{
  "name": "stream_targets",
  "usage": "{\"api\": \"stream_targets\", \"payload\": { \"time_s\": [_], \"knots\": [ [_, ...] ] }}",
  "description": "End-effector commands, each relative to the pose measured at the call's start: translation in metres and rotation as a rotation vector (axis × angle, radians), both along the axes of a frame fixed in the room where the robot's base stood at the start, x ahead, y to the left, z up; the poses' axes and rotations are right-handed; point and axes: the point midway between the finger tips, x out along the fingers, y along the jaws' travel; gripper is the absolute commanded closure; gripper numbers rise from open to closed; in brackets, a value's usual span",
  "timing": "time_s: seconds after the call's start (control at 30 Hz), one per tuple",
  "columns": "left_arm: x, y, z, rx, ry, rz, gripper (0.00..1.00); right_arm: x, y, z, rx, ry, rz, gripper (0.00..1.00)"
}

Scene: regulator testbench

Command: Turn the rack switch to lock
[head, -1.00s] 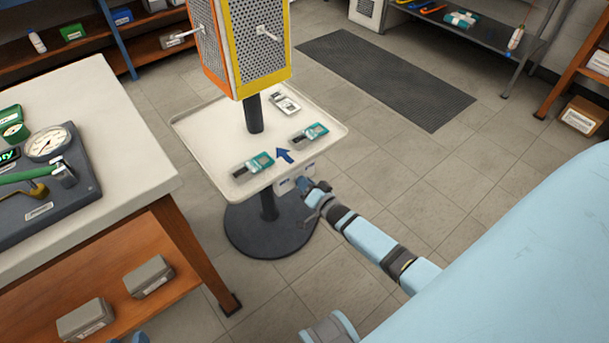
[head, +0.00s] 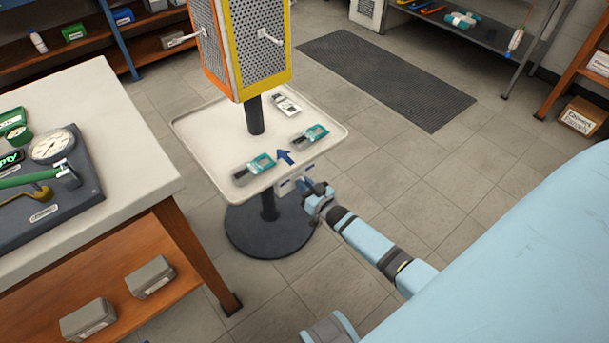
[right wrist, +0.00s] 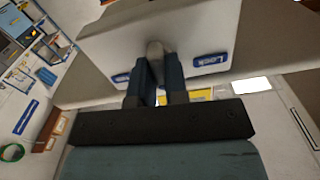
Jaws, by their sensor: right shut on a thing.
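The rack switch is a pale box (head: 284,187) under the front edge of the rack's tray. In the right wrist view its plate (right wrist: 203,32) carries a blue "Lock" label (right wrist: 209,60) on the right and another blue label (right wrist: 121,77) on the left, mostly hidden. A grey switch lever (right wrist: 155,49) stands between the labels. My right gripper (head: 308,187) is at the switch. In the right wrist view its dark blue fingers (right wrist: 160,76) are shut on the lever, which looks nearly upright in the picture. My left gripper is not in view.
The tray (head: 190,128) holds several small devices and a blue arrow (head: 285,157), around a post below a perforated panel (head: 262,45). A workbench (head: 95,95) with a gauge stands at left. The floor to the right is clear around a dark mat (head: 385,80).

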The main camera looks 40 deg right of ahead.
Motion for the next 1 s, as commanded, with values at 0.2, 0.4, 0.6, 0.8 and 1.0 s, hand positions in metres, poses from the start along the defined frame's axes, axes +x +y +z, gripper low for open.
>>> {"api": "stream_targets", "payload": {
  "time_s": [0.2, 0.4, 0.6, 0.8, 1.0],
  "knots": [
    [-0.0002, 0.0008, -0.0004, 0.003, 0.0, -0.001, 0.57, -0.0003, 0.001, -0.0003, -0.203, -0.015, -0.001, 1.0],
    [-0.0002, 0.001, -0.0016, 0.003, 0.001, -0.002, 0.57, -0.0005, 0.002, -0.001, -0.391, -0.03, -0.001, 1.0],
    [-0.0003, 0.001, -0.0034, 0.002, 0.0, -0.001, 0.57, -0.0007, 0.0025, -0.0016, -0.571, -0.044, 0.0, 1.0],
    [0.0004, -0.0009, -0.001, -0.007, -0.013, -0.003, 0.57, -0.0007, 0.0031, -0.002, -0.72, -0.056, 0.0, 1.0],
    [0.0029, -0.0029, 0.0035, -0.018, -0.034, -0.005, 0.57, -0.0008, 0.0037, -0.002, -0.824, -0.064, 0.0, 1.0]
  ]
}}
